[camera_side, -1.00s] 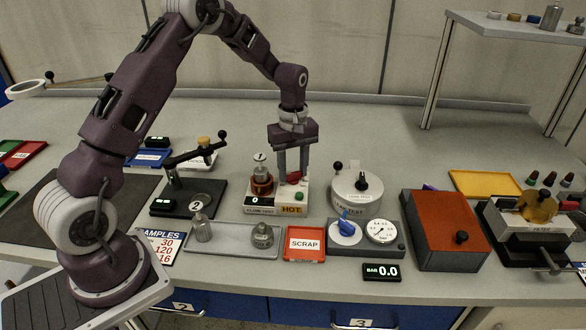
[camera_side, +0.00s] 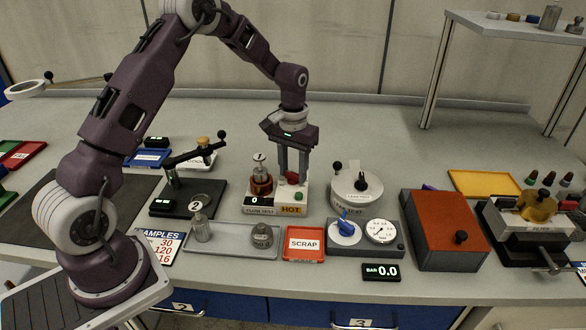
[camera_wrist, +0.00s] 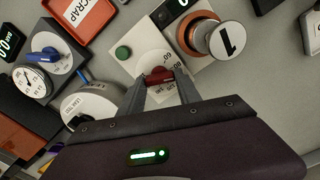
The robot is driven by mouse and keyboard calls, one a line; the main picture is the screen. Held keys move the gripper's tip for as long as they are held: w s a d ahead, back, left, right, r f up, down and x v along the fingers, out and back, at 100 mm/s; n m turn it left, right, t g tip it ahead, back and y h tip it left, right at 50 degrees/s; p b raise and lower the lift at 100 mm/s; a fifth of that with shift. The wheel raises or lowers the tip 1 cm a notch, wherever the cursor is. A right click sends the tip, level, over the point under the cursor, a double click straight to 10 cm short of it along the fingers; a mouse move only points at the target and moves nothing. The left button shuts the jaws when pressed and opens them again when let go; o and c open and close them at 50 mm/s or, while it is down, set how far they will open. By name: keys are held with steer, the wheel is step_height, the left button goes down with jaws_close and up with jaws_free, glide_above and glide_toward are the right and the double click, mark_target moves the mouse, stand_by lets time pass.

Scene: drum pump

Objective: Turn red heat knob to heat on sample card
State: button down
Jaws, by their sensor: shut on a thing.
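The red heat knob (camera_wrist: 158,76) sits on the white flash test unit (camera_side: 283,187), beside a dial marked with numbers. My gripper (camera_side: 294,177) reaches down over this unit. In the wrist view its fingers (camera_wrist: 160,84) are shut on the red knob. The red knob also shows between the fingertips in the side view (camera_side: 295,176). A copper-coloured cup with a metal top (camera_side: 261,181) stands on the unit's left; its top carries a "1". The unit shows "0" and an amber HOT label (camera_side: 291,210). A green button (camera_wrist: 123,53) is on the unit. The samples card (camera_side: 160,245) reads 30, 120, 16.
A round white drum (camera_side: 355,192) and a blue-knobbed gauge box (camera_side: 338,248) stand to the right. A black stand with an angled arm (camera_side: 190,205) is at left.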

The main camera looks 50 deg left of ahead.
steer(key=m, duration=0.6)
steer(key=shift+m, duration=0.3)
steer(key=m, duration=0.6)
steer(key=shift+d, duration=0.1)
stand_by(0.4)
steer(key=c, duration=0.8)
jaws_free()
steer(key=shift+c, duration=0.2)
